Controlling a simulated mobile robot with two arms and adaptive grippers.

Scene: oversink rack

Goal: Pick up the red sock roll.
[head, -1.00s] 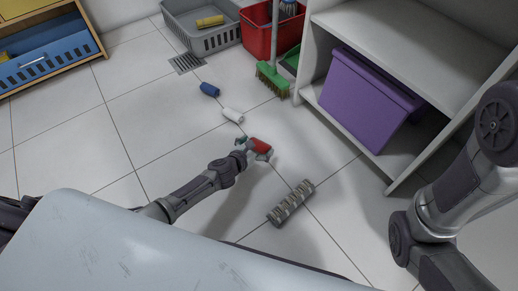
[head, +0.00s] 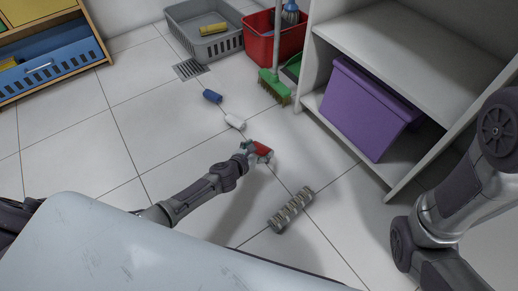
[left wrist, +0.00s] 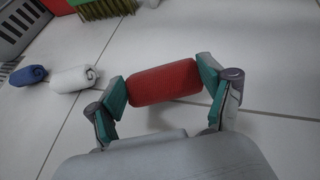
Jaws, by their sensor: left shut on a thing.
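The red sock roll (left wrist: 163,82) lies between the two teal-padded fingers of my left gripper (left wrist: 163,88) in the left wrist view, with a finger at each end of it. My left gripper is shut on it. In the head view the red roll (head: 263,147) shows at the tip of my left gripper (head: 257,150), low over the tiled floor; I cannot tell whether it touches the floor. My right gripper is out of view; only a part of my right arm shows at the right.
A white roll (head: 235,122) and a blue roll (head: 212,97) lie on the floor beyond. A grey striped roll (head: 291,210) lies nearer. A grey basket (head: 215,43) holds a yellow roll. A green broom (head: 274,88), red bin (head: 262,45) and white shelf with purple box (head: 360,112) stand behind.

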